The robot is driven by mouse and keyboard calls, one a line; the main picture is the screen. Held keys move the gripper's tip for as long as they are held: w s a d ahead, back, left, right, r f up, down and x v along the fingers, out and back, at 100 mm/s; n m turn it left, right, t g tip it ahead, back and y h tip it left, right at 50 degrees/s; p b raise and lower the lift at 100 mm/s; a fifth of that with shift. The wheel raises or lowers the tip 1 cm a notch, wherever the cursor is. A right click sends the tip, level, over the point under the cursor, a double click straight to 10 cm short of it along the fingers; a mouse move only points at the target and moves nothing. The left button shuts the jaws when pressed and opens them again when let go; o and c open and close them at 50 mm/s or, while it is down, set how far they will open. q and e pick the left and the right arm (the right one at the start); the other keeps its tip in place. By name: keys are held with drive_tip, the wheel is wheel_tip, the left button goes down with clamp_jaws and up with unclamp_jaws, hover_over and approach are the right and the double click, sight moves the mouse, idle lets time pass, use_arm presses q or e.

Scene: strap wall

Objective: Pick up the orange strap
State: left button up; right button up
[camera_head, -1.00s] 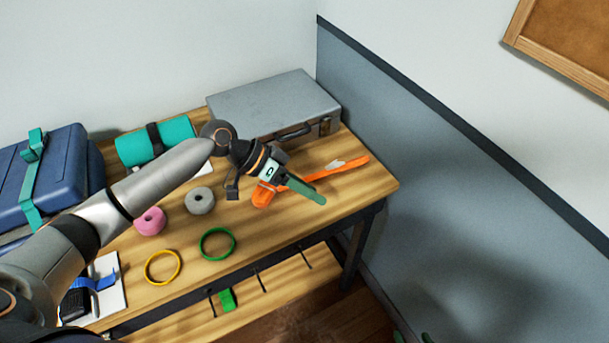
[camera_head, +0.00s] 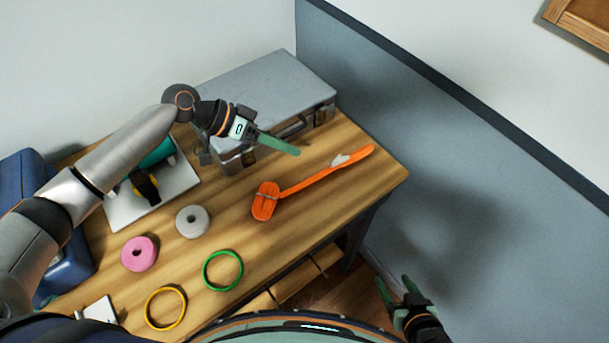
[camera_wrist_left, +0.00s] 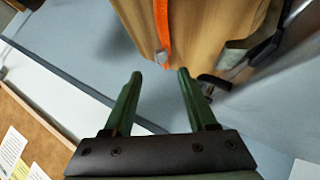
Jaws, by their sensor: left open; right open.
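The orange strap (camera_head: 320,181) lies on the wooden table, with a coiled bundle (camera_head: 265,201) at its left end and a long tail running toward the table's right edge. A small pale tag sits on the tail. In the left wrist view part of the strap (camera_wrist_left: 164,28) shows at the top. My left gripper (camera_head: 298,151) is above the table, behind the strap and apart from it; its fingers (camera_wrist_left: 157,80) are open and empty. My right gripper (camera_head: 396,287) is low at the right, off the table's front, open and away from the strap.
A grey metal case (camera_head: 265,95) stands at the back, close to my left gripper. Pink (camera_head: 139,254) and grey (camera_head: 192,221) rolls and green (camera_head: 222,270) and yellow (camera_head: 165,308) rings lie at the left and front. A blue-grey wall panel (camera_head: 450,170) borders the right side.

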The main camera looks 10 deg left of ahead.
sight(325, 163)
use_arm(q)
drive_tip(key=b+x, duration=0.2)
drive_tip(key=x, duration=0.3)
drive_tip(key=shift+d+f, duration=0.2)
drive_tip(key=b+x, duration=0.2)
drive_tip(key=x, duration=0.3)
drive_tip(key=shift+f+b, duration=0.1)
drive_tip(key=shift+b, duration=0.3)
clamp_jaws()
